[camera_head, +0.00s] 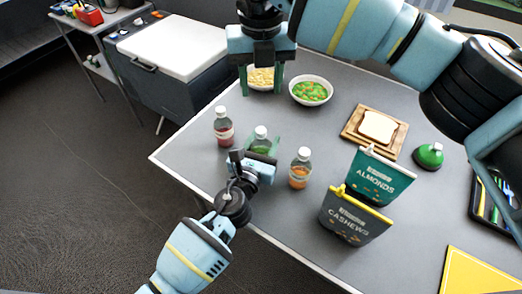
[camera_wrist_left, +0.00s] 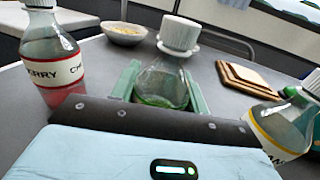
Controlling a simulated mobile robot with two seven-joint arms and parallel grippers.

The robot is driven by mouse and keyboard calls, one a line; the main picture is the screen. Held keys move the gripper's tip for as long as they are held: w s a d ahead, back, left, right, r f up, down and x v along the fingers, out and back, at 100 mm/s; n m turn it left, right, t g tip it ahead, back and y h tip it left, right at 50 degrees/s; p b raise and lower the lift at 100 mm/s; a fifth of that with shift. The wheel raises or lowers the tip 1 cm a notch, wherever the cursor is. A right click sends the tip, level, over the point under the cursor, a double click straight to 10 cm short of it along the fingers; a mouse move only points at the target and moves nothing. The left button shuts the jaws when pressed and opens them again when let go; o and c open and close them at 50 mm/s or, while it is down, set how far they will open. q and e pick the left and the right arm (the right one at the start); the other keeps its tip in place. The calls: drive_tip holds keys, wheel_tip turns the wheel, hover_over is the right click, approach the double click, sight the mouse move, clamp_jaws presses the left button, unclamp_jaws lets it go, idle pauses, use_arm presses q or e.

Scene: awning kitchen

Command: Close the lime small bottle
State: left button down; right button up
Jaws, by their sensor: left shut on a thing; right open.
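The lime small bottle (camera_head: 261,145) stands upright on the table between two similar bottles. It is clear with green liquid at the bottom and has a white cap (camera_head: 261,131). In the left wrist view, the bottle (camera_wrist_left: 163,84) stands between green fingers with the cap (camera_wrist_left: 180,33) at its top; I cannot tell whether the cap is tight. My left gripper (camera_head: 262,154) is shut on the bottle's body, hiding its lower part. My right gripper (camera_head: 262,80) is open and empty, beyond the bottle in the picture, in front of a bowl of yellow food (camera_head: 261,75).
The cherry bottle (camera_head: 223,130) stands left and an orange bottle (camera_head: 300,172) right. Almonds (camera_head: 380,178) and cashews (camera_head: 352,218) bags stand further right. A vegetable bowl (camera_head: 311,90), bread on a board (camera_head: 377,127) and a green object (camera_head: 428,156) lie beyond. Bare table surrounds the bottles.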

use_arm(q)
drive_tip(key=c, duration=0.7)
unclamp_jaws()
drive_tip(key=shift+o, duration=0.2)
drive_tip(key=p+v, duration=0.1)
drive_tip(key=v, duration=0.6)
drive_tip(key=shift+s+a, duration=0.15)
drive_tip(key=shift+s, duration=0.2)
drive_tip(key=shift+s, duration=0.1)
